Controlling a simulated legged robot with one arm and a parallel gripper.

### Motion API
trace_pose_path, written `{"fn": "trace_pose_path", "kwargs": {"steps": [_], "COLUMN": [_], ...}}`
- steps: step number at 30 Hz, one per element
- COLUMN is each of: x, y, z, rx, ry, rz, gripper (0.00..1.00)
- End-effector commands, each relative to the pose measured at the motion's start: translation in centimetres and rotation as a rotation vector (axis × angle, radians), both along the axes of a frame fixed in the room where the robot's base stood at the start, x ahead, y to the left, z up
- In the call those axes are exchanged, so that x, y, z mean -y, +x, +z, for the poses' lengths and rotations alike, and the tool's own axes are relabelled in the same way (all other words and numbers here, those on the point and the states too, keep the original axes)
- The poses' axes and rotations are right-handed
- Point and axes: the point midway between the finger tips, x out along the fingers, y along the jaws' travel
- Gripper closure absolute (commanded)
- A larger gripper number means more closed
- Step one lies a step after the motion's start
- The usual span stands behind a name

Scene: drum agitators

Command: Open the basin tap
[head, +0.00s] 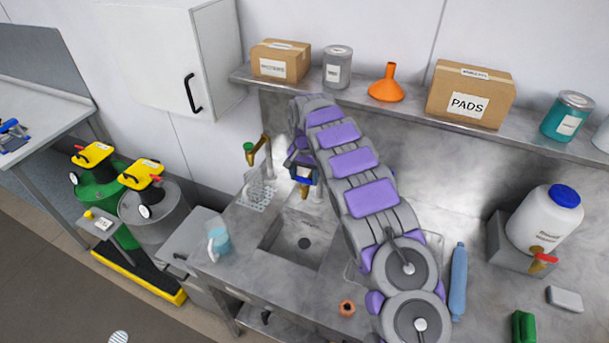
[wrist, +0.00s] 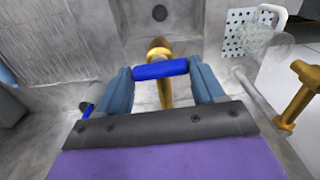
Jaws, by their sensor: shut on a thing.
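The basin tap is brass with a blue bar handle (wrist: 160,69). In the wrist view its brass body (wrist: 165,95) shows below the handle, and its spout points towards the basin. My gripper (wrist: 160,78) has a finger at each end of the blue handle and is shut on it. In the head view my gripper (head: 303,163) is at the back of the sink basin (head: 280,235), with the brass spout (head: 304,188) just below it. My arm hides much of the tap there.
A second brass tap with a green top (head: 249,147) stands to the left, near a perforated drain tray (head: 258,193). A jug (head: 218,240) stands left of the basin. A shelf (head: 410,110) with boxes, tins and an orange funnel (head: 387,84) runs behind my arm.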

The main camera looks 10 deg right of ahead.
Motion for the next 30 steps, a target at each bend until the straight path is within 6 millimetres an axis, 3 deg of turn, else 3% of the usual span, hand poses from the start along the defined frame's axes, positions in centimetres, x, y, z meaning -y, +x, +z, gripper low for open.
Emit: {"fn": "trace_pose_path", "kwargs": {"steps": [30], "x": [-0.02], "y": [-0.13], "z": [-0.18], "rx": [-0.003], "ry": [0.003], "rz": [0.883], "gripper": [0.62]}}
